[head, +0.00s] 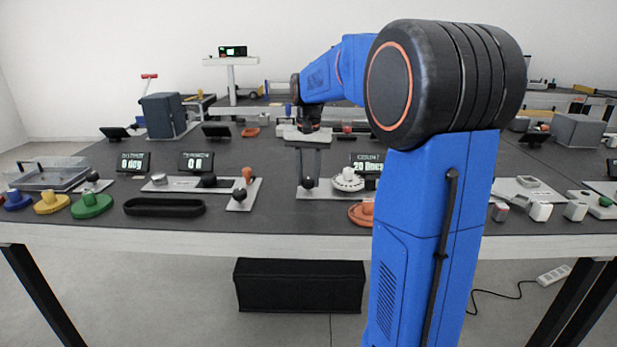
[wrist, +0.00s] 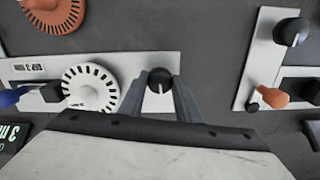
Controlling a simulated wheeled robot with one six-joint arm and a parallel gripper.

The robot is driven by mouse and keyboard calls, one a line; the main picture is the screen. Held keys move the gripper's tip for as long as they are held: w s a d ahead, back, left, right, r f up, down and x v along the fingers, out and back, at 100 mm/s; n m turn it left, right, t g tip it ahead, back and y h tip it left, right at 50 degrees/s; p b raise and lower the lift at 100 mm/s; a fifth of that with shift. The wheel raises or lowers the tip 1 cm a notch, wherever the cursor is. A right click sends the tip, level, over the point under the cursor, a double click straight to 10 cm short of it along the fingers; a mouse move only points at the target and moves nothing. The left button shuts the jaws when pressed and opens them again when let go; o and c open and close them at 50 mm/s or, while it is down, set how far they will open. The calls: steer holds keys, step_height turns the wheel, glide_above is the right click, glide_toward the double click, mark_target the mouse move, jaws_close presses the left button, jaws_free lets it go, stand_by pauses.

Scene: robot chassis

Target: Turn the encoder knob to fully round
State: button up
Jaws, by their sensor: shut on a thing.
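The encoder knob is a small round black knob with a white pointer line; it shows in the wrist view (wrist: 160,75) and in the head view (head: 308,183). It sits on a light plate (wrist: 125,62) beside a white slotted disc (wrist: 88,88). My gripper (head: 310,178) reaches down from above with its two grey fingers on either side of the knob, shut on it. In the wrist view the fingers (wrist: 160,83) flank the knob. A dark display (head: 368,162) behind the plate seems to read about 20 deg, partly hidden by my arm.
Another plate with a black knob (wrist: 291,31) and an orange handle (wrist: 272,97) lies to the right in the wrist view. An orange slotted disc (wrist: 55,12) is at upper left. A black oval tray (head: 164,207) lies near the table's front edge.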

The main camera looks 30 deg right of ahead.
mark_target(308, 179)
steer(key=shift+m, duration=0.6)
steer(key=o, duration=1.1)
steer(key=shift+c, duration=0.2)
step_height(308, 179, up, 17)
steer(key=shift+r, duration=0.2)
